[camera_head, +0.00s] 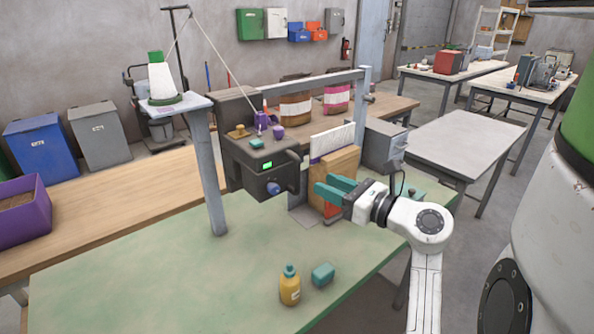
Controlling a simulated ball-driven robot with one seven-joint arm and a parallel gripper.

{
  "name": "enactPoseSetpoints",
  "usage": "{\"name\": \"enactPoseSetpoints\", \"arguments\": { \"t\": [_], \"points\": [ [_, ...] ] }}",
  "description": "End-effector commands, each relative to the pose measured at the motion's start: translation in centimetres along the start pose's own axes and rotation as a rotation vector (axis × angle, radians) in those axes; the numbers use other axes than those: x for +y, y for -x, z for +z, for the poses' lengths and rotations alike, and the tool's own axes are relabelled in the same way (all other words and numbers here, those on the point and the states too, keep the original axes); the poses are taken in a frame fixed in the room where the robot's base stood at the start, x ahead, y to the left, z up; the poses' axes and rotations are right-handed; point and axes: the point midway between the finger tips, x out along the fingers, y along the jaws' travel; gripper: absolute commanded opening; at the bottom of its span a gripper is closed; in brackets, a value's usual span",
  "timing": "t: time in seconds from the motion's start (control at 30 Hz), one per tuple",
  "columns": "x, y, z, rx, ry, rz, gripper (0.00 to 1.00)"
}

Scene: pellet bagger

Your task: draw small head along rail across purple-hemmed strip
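A dark grey machine head (262,165) with a small green display and a blue knob is at the middle of the green table. A thread runs down to a purple part (262,120) on its top. The strip (333,140) is white with a purple hem along its lower edge and stands upright above a tan and orange block (340,172), right of the head. My gripper (327,190) has two teal fingers, apart, in front of the block. I see nothing between them; whether they touch the block, I cannot tell.
A grey beam (318,80) on posts crosses behind the strip. A yellow bottle (290,286) and a teal block (323,275) stand on the green table (180,275) near its front. A white thread cone (161,82) stands on a post at left. The table's left part is clear.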

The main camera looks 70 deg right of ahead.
Motion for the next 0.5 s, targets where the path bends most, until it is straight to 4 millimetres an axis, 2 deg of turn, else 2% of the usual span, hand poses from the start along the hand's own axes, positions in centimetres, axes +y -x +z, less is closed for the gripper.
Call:
{"name": "enactPoseSetpoints", "arguments": {
  "t": [0.3,0.5],
  "points": [
    [0.1,-5.7,0.4,-0.001,-0.002,0.004,0.38],
    [0.1,-8.4,0.3,-0.003,-0.002,0.003,0.38]
  ]
}}
